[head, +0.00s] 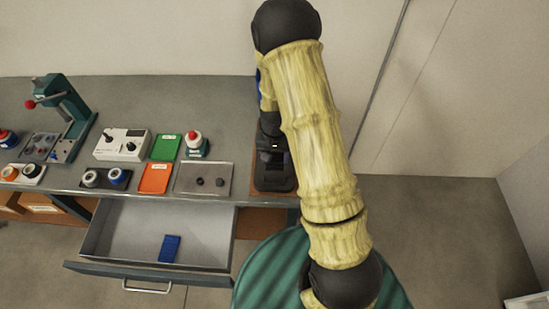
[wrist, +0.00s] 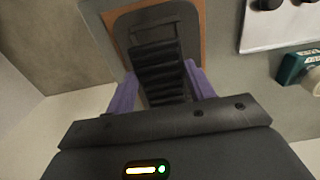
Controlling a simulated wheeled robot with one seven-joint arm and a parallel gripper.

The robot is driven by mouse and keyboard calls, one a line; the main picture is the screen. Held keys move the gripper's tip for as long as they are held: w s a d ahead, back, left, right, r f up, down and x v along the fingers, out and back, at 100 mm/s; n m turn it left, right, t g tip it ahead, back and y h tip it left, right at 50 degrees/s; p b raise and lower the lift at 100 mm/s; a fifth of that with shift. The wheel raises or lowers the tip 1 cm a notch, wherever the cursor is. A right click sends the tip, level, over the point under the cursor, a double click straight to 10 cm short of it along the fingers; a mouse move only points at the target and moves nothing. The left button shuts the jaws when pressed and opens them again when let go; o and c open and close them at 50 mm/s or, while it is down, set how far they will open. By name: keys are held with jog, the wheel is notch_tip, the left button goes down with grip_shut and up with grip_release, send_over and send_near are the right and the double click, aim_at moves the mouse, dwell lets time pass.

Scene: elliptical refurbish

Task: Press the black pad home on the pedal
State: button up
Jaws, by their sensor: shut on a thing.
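The black ribbed pad (wrist: 158,68) is between the two purple fingers of my gripper (wrist: 162,78) in the wrist view. My gripper is shut on it. The pad lies over the dark pedal (wrist: 122,28), which has a rounded end and sits on an orange-brown board (wrist: 112,16). I cannot tell whether the pad touches the pedal or is fully seated. In the head view the pedal (head: 272,181) stands at the right end of the bench, with my gripper (head: 270,146) above it, partly hidden by my arm.
A grey tray (head: 220,169) with two dark knobs lies left of the pedal. A red-topped button box (head: 195,145), green tray (head: 165,147) and orange tray (head: 155,178) stand further left. An open drawer (head: 205,237) below holds a blue block (head: 170,248).

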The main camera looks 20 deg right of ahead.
aim_at(275, 173)
jog(key=shift+f, duration=0.1)
dwell(0.3)
jog(key=shift+f+b, duration=2.1)
jog(key=shift+f, duration=0.7)
jog(key=shift+f+b, duration=0.45)
jog(key=shift+f, duration=0.15)
dwell(0.4)
jog(key=o, duration=1.1)
jog(key=shift+r, duration=0.15)
notch_tip(275, 173, up, 17)
jog(key=shift+r+b, duration=0.1)
jog(key=shift+b, duration=1.05)
